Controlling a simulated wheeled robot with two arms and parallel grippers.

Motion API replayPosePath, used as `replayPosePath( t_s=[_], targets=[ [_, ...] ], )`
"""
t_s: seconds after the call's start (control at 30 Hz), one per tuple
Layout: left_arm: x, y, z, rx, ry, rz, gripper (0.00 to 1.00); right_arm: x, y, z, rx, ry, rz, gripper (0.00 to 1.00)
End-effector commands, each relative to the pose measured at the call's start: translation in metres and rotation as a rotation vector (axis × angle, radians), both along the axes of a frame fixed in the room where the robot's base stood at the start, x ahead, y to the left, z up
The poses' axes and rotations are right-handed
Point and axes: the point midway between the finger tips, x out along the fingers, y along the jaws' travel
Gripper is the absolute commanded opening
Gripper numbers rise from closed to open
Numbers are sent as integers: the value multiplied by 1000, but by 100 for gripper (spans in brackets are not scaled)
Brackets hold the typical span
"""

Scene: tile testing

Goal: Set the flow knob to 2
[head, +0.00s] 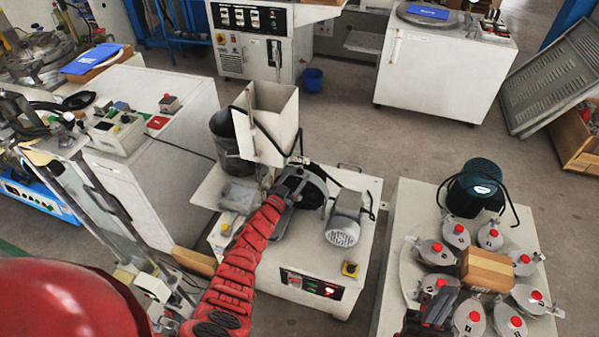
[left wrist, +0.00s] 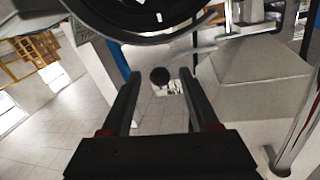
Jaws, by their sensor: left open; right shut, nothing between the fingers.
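A small round black knob (left wrist: 160,76) shows in the left wrist view, ahead and between my finger tips. I see no scale or number on it, and cannot tell for sure that it is the flow knob. My left gripper (left wrist: 158,88) is open, with nothing visibly held between its fingers. In the head view my red left arm reaches to the white machine (head: 228,206), beside its hopper (head: 272,115) and dark wheel (head: 310,190); the knob cannot be made out there. My right gripper (head: 436,308) is shut and empty at the bottom right.
A grey motor (head: 344,220) and a control panel (head: 312,286) are on the machine's near right. To the right, a white table (head: 388,290) holds several lidded jars, a cardboard box (head: 486,270) and a dark drum (head: 475,188).

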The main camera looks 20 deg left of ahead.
Motion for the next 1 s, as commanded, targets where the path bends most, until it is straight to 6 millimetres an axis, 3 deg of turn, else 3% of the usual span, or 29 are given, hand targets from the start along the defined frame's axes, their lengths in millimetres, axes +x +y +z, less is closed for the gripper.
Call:
replayPosePath(
  t_s=[0.7,1.0],
  targets=[
    [-121,28,-3,2,7,0,61,0,0,-2,0,0,0,0],
    [-147,34,-1,0,4,1,61,0,0,-5,0,0,0,0]
  ],
)
